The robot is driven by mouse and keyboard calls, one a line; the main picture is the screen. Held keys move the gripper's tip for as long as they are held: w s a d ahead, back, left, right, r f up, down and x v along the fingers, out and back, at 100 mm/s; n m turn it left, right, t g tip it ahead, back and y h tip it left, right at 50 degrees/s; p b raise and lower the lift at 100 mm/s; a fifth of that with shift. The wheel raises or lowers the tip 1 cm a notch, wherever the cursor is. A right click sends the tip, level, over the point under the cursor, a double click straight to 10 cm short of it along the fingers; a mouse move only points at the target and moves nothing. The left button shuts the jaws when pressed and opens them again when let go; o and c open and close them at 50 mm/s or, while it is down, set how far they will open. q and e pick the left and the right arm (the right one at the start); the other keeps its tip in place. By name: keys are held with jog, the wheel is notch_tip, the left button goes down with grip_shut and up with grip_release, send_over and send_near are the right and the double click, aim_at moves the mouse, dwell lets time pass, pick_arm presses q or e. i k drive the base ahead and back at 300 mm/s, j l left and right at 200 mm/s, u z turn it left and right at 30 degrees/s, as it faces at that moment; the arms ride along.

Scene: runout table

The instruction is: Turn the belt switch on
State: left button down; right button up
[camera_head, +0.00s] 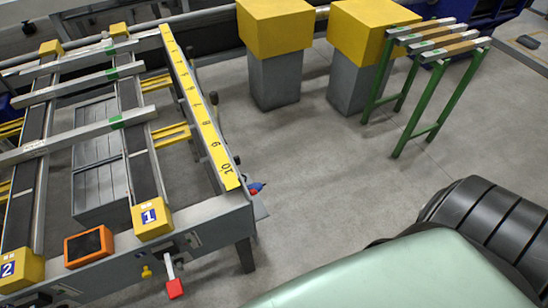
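The runout table (205,218) stands at the left with its front rail toward me. An orange-framed box with a dark face (89,247) is mounted further left. A small blue and red part (256,188) sticks out at the table's right side. None carries a readable label, so I cannot tell which is the belt switch or its state. Neither gripper is in view.
Yellow end blocks numbered 1 (152,218) and 2 (20,268) cap the belt rails. A yellow numbered scale (200,108) runs along the table's right edge. Two grey pedestals with yellow tops (277,30) and a green-legged stand (412,110) are behind.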

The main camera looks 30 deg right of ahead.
aim_at(252, 193)
jog(key=l+u, duration=0.2)
jog(key=l, duration=1.35)
jog(key=i+u, duration=0.1)
jog(key=u, duration=0.85)
jog(key=l+u, duration=0.75)
jog(key=u, duration=0.2)
jog(key=l+u, duration=0.45)
jog(key=k+l+u, duration=0.1)
jog(key=u, duration=0.4)
jog(key=k+l, duration=0.05)
jog(key=l, duration=0.05)
